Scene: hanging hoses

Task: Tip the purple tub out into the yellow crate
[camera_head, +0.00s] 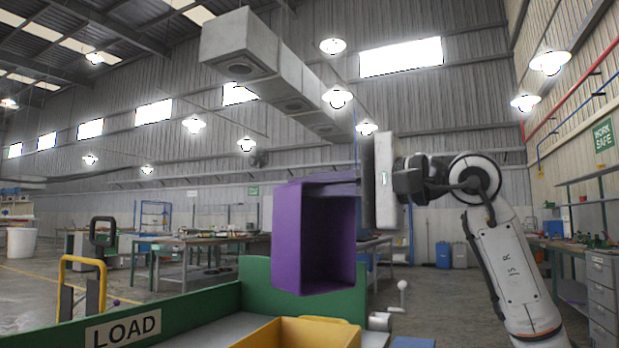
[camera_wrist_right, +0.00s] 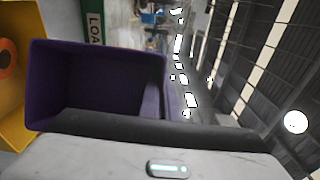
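The purple tub (camera_head: 284,240) hangs in the air, tipped on its side with its open mouth facing my head camera. I see no contents in the visible part of its inside. In the right wrist view the tub (camera_wrist_right: 95,85) also shows its open inside. My right gripper (camera_head: 346,188) is shut on the tub's upper right edge. The yellow crate (camera_head: 300,334) stands below the tub, cut off by the bottom of the picture. In the right wrist view the crate (camera_wrist_right: 14,110) holds an orange round thing (camera_wrist_right: 5,58) with a dark centre. My left gripper is not in view.
A green-walled bench (camera_head: 216,301) with a LOAD sign (camera_head: 124,328) surrounds the crate's left and far sides. Grey cylindrical parts (camera_head: 380,321) and a white ball-topped lever (camera_head: 402,286) are at its right. A yellow-framed handle (camera_head: 82,262) stands at the left. Air left of the tub is free.

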